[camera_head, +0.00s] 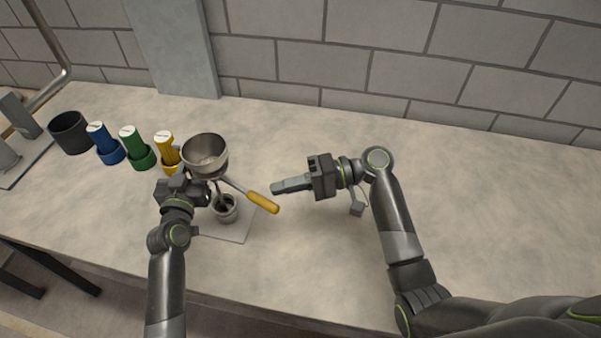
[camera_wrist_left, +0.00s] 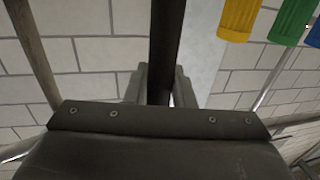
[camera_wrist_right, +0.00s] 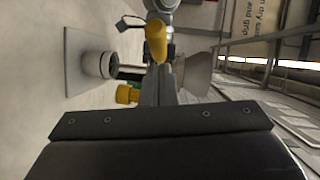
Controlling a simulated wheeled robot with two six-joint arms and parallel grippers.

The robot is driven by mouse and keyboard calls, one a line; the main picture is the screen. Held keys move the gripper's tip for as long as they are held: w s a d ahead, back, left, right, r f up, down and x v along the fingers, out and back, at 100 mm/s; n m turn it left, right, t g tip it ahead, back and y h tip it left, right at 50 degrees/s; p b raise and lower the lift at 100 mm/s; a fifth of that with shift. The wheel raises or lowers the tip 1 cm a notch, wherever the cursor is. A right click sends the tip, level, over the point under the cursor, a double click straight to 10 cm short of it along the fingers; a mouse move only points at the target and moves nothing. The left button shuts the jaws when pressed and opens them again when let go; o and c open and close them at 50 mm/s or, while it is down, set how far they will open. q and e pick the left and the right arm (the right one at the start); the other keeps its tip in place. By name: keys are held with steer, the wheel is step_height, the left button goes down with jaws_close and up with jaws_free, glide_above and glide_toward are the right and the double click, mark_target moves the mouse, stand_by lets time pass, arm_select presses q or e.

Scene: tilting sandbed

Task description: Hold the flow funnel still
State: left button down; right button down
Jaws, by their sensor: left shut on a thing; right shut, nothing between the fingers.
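The flow funnel (camera_head: 205,153) is a grey metal bowl with a rod ending in a yellow grip (camera_head: 262,202). It is raised above a small metal cup (camera_head: 224,208) standing on a grey plate (camera_head: 237,234). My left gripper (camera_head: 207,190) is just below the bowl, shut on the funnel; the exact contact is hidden. The left wrist view shows a dark bar (camera_wrist_left: 165,45) between the fingers. My right gripper (camera_head: 274,188) is shut and empty, its tips close to the yellow grip. The right wrist view shows the yellow grip (camera_wrist_right: 155,40) and the bowl (camera_wrist_right: 195,75) beyond the fingers.
A black pot (camera_head: 70,132) stands farther left. The counter (camera_head: 480,210) to the right is mostly clear. A block wall stands behind.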

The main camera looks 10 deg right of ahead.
steer(key=shift+s+a, duration=0.3)
steer(key=shift+s, duration=0.1)
steer(key=shift+f, duration=0.1)
steer(key=shift+s+a+m+t, duration=0.25)
steer(key=shift+s+a+t, duration=0.1)
steer(key=shift+s, duration=0.2)
steer(key=shift+s+a+m+t, duration=0.25)
steer(key=shift+s+a+t, duration=0.1)
steer(key=shift+s, duration=0.2)
steer(key=shift+d, duration=0.1)
steer(key=w+d+r, duration=0.2)
steer(key=d, duration=1)
steer(key=shift+d, duration=0.4)
